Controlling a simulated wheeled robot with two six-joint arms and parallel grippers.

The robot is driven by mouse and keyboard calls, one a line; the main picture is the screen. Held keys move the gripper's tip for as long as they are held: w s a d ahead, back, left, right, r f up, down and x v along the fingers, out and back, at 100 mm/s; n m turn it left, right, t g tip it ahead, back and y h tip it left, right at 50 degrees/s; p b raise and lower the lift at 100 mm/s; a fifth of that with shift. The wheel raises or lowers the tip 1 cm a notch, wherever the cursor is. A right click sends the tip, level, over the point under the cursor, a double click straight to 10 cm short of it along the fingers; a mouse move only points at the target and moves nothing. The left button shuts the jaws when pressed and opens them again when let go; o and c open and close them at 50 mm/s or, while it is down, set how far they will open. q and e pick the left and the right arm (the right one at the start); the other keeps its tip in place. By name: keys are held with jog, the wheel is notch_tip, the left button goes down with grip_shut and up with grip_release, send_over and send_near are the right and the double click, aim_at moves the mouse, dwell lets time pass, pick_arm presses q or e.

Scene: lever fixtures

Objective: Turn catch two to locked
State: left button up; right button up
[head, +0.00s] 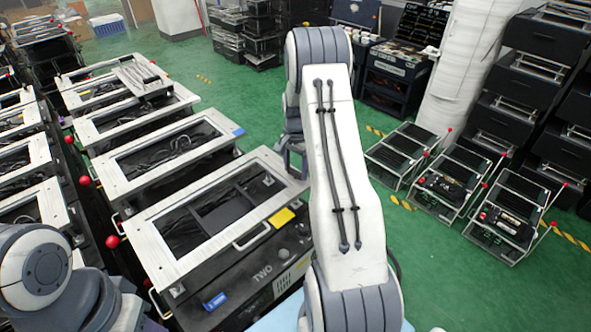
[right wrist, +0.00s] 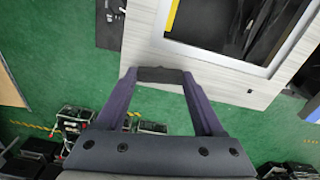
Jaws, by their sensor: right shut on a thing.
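The fixture marked TWO (head: 262,273) is a dark box with a pale framed lid (head: 160,245) in the middle of the head view. A lever with a red ball (head: 112,241) stands at its left side. My right gripper (head: 292,160) is at the fixture's far right corner, partly hidden by my right arm. In the right wrist view its two fingers (right wrist: 161,76) are shut on a small dark piece (right wrist: 160,75) at the edge of a pale panel (right wrist: 225,85). I cannot tell which part of the catch this piece is.
More framed fixtures (head: 150,125) stand behind, with red-ball levers (head: 84,180) on their left. A yellow tag (head: 283,217) and a blue tag (head: 215,302) are on fixture TWO. Low racks (head: 445,180) stand on the right. Green floor (head: 420,270) is clear between.

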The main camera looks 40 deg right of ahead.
aim_at(296, 172)
jog(key=shift+m, duration=0.8)
jog(key=o, duration=1.4)
jog(key=shift+r, duration=0.1)
notch_tip(296, 172, up, 10)
jog(key=shift+r+b, duration=0.2)
jog(key=shift+b, duration=1.05)
